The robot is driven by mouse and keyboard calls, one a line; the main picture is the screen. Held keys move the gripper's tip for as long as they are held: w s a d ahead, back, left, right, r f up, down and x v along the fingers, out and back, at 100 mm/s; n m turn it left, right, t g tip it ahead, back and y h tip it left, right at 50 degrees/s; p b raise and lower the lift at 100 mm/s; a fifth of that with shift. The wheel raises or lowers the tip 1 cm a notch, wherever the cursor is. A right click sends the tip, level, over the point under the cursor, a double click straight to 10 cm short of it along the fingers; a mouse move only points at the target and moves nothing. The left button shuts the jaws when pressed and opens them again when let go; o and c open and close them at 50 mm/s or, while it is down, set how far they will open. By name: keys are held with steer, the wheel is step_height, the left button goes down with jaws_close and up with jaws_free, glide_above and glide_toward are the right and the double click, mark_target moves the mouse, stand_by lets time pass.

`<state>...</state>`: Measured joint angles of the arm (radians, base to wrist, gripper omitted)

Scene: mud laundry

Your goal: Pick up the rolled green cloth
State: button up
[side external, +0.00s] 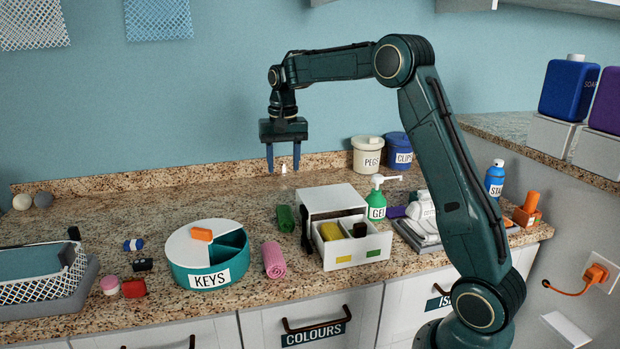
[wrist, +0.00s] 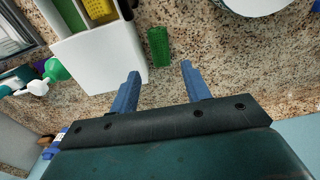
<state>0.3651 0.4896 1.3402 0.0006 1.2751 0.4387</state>
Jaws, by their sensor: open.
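The rolled green cloth (side external: 285,218) lies on the speckled counter, just left of the white drawer box. It also shows in the wrist view (wrist: 159,47), beyond my fingertips and roughly between their lines. My gripper (side external: 283,165) hangs above the counter, pointing down, toward the back wall from the cloth. Its two blue fingers are apart and nothing is between them; they also show in the wrist view (wrist: 160,70).
The white drawer box (side external: 336,198) with its open drawer stands beside the cloth. A pink rolled cloth (side external: 274,260) and the round KEYS container (side external: 208,275) are in front and left. The counter behind the cloth is mostly clear.

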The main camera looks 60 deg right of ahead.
steer(key=shift+w+d+f+m, duration=0.2)
steer(key=shift+w+d+f, duration=0.2)
steer(key=shift+d+f, duration=0.2)
steer(key=shift+w+d+f+m, duration=0.2)
steer(key=shift+w+d+f, duration=0.15)
steer(key=shift+d+f, duration=0.25)
glide_above(285, 212)
steer(key=shift+d+f, duration=0.1)
steer(key=shift+f, duration=4.2)
steer(key=shift+f, duration=0.1)
steer(key=shift+f, duration=2.5)
steer(key=shift+c, duration=0.2)
steer(key=c, duration=0.6)
